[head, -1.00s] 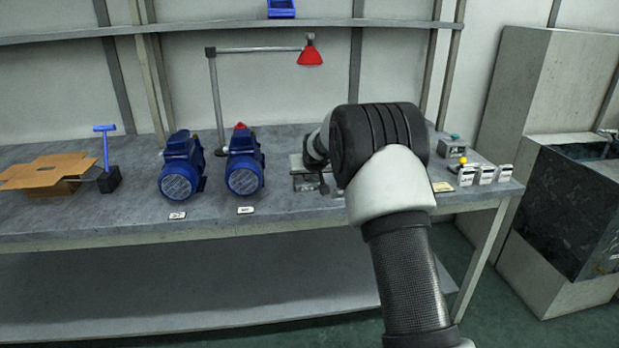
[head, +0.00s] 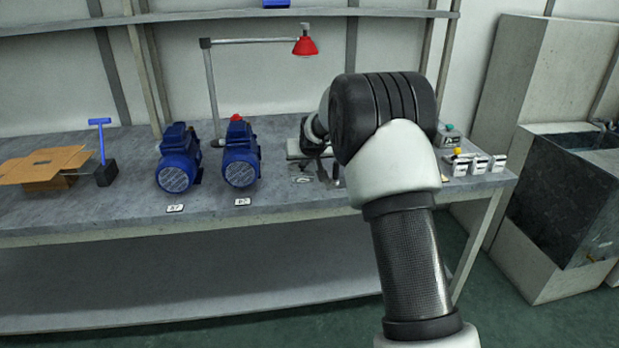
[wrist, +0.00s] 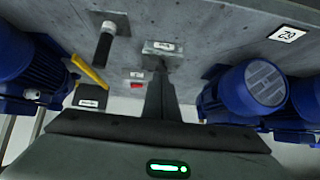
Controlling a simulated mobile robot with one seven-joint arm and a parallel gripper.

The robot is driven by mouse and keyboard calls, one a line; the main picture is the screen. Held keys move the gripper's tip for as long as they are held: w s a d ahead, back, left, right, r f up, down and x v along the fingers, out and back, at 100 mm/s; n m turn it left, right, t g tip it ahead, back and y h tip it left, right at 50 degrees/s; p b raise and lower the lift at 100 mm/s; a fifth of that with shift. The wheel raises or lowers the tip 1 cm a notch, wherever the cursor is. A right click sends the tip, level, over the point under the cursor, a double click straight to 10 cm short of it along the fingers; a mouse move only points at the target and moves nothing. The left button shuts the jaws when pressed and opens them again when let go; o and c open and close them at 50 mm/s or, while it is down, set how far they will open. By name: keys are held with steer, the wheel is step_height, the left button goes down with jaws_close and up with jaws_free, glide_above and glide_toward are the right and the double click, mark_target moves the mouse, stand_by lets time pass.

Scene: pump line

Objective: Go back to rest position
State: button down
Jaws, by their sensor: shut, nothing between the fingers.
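My arm crosses the right half of the head view, its dark ribbed joint in front of the bench. My gripper is mostly hidden behind it there. In the wrist view, my gripper (wrist: 160,92) points up the picture from the bottom, its dark fingers together with nothing between them. Blue motors show at both sides of it, one at the right (wrist: 255,88) and one at the left (wrist: 30,70). In the head view, two blue pump motors (head: 179,160) and (head: 240,155) stand on the grey bench (head: 110,205), left of my arm.
A cardboard box (head: 45,165) and a blue-handled tool in a black block (head: 104,160) are at the left. A red lamp (head: 305,45) hangs over the bench. Small labelled boxes (head: 478,164) stand at its right end. A dark basin (head: 560,205) is further right.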

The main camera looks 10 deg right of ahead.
steer(key=s+f, duration=0.3)
steer(key=s, duration=0.4)
steer(key=s+r+g, duration=0.1)
steer(key=s+r, duration=0.6)
steer(key=s, duration=0.3)
steer(key=s+r+g, duration=0.1)
steer(key=s+r, duration=0.6)
steer(key=s, duration=0.4)
steer(key=s+r+g+p, duration=0.2)
steer(key=s, duration=2.2)
step_height(320, 180, up, 22)
steer(key=p, duration=2.1)
steer(key=shift+w+p, duration=0.25)
steer(key=shift+p, duration=0.1)
steer(key=shift+f, duration=0.1)
